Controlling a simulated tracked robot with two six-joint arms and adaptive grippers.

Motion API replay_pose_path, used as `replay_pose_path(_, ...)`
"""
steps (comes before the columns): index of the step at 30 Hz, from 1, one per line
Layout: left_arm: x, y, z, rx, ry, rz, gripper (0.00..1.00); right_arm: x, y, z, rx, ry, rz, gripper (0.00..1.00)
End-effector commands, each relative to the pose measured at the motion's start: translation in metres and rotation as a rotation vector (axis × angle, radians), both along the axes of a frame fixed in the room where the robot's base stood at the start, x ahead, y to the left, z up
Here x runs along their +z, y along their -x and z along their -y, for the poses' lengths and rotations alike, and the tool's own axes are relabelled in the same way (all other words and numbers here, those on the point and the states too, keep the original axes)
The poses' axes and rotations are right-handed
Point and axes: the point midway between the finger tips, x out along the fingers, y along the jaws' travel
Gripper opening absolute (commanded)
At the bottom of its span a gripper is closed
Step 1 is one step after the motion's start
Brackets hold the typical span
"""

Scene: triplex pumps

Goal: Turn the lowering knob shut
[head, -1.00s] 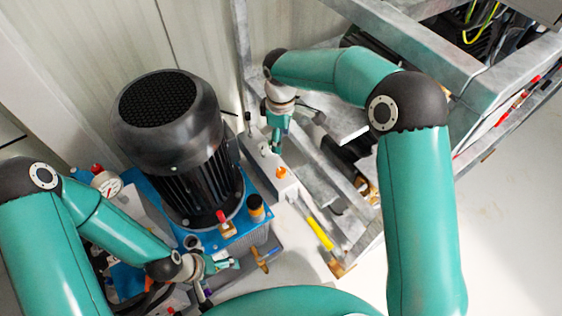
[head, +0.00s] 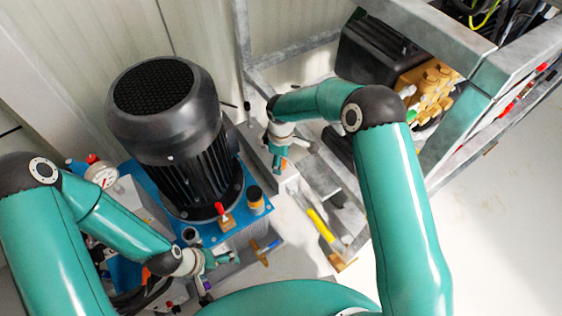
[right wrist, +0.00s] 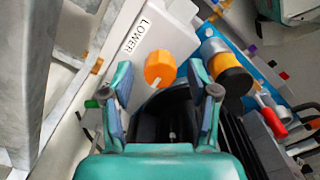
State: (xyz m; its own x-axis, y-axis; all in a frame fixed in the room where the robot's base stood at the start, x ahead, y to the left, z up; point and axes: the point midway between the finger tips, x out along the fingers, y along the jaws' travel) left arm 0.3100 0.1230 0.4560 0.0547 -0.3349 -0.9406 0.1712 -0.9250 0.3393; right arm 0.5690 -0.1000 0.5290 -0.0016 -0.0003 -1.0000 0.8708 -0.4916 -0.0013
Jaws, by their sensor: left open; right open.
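The lowering knob is orange and stands beside the printed word LOWER on a pale block. In the right wrist view the knob (right wrist: 160,68) lies between and slightly beyond the fingertips of my open right gripper (right wrist: 159,82); I see no clear contact. In the head view my right gripper (head: 279,160) points down at the block, and only a bit of the orange knob (head: 284,164) shows by its tips. My left gripper (head: 217,259) is open and empty near the front edge of the blue pump unit.
A big black motor (head: 165,110) stands on the blue unit (head: 151,186), left of my right gripper. A red-handled valve (head: 222,213) and a black-and-yellow cap (head: 255,198) are at its front. A grey metal frame (head: 440,40) is at the right. Clear floor (head: 500,200) lies at lower right.

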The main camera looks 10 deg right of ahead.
Motion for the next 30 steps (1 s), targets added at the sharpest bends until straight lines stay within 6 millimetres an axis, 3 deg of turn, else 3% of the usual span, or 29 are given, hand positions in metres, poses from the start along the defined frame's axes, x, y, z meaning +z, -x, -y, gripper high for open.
replay_pose_path(12, -0.0009, -0.0001, 0.0000, 0.000, 0.000, 0.000, 1.00, -0.0086, -0.0002, -0.0002, 0.000, 0.000, 0.001, 0.60)
replay_pose_path(23, -0.0009, -0.0001, 0.0000, 0.000, 0.000, 0.000, 1.00, -0.0083, -0.0003, -0.0002, 0.001, 0.000, 0.001, 0.01)
replay_pose_path(30, -0.0105, 0.0000, 0.0000, 0.000, 0.000, 0.000, 1.00, -0.0103, -0.0005, -0.0001, -0.077, 0.000, 0.001, 0.00)
